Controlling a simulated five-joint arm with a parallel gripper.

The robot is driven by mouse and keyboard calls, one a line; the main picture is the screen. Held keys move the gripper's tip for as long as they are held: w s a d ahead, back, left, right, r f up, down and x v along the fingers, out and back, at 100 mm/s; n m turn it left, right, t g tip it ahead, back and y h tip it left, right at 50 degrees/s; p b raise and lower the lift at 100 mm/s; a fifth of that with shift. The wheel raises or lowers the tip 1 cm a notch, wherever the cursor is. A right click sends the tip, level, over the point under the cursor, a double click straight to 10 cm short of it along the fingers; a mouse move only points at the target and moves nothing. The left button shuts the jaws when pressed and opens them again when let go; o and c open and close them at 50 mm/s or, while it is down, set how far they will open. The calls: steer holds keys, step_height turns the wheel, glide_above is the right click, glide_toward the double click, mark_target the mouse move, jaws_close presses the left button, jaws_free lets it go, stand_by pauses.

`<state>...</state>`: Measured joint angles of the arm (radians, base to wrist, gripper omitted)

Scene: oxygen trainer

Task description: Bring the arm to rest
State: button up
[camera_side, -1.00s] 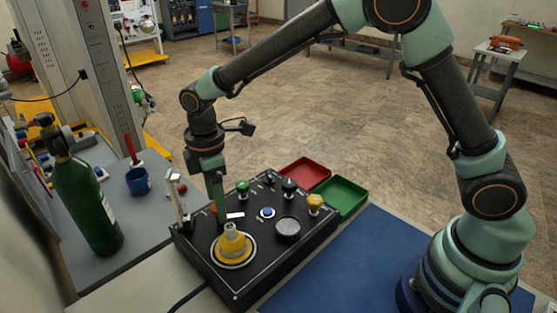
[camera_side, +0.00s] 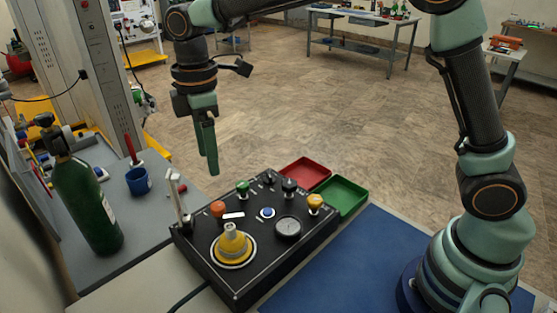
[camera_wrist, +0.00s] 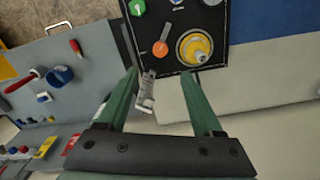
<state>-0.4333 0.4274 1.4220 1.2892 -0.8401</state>
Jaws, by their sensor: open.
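My gripper (camera_side: 209,150) hangs in the air above the back left part of the black control panel (camera_side: 262,282), pointing down. Its green fingers are apart in the wrist view (camera_wrist: 165,95), with nothing held between them. The panel carries an orange knob (camera_side: 217,209), a green knob (camera_side: 242,187), a yellow knob (camera_side: 315,202), a blue button (camera_side: 267,212), a round gauge (camera_side: 288,228) and a yellow fitting in a ring (camera_side: 232,244).
A green gas cylinder (camera_side: 86,205) and a blue cup (camera_side: 139,181) stand on the grey bench at left. A red tray (camera_side: 304,172) and a green tray (camera_side: 345,195) lie behind the panel. A blue mat (camera_side: 350,265) lies to its right.

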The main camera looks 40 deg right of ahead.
steer(key=shift+d, duration=0.1)
steer(key=s+d+r+m+t, duration=0.1)
steer(key=s+d+r+m, duration=0.2)
steer(key=d, duration=0.2)
steer(key=s+d+r+m+t, duration=0.2)
steer(key=d+m, duration=0.2)
steer(key=d, duration=0.1)
steer(key=s+d+f+m+t, duration=0.1)
steer(key=s+d+m+t, duration=0.1)
steer(key=s+d+m, duration=0.5)
steer(key=shift+s+d+f+m+t, duration=0.3)
steer(key=shift+s+d, duration=0.6)
steer(key=shift+d, duration=0.3)
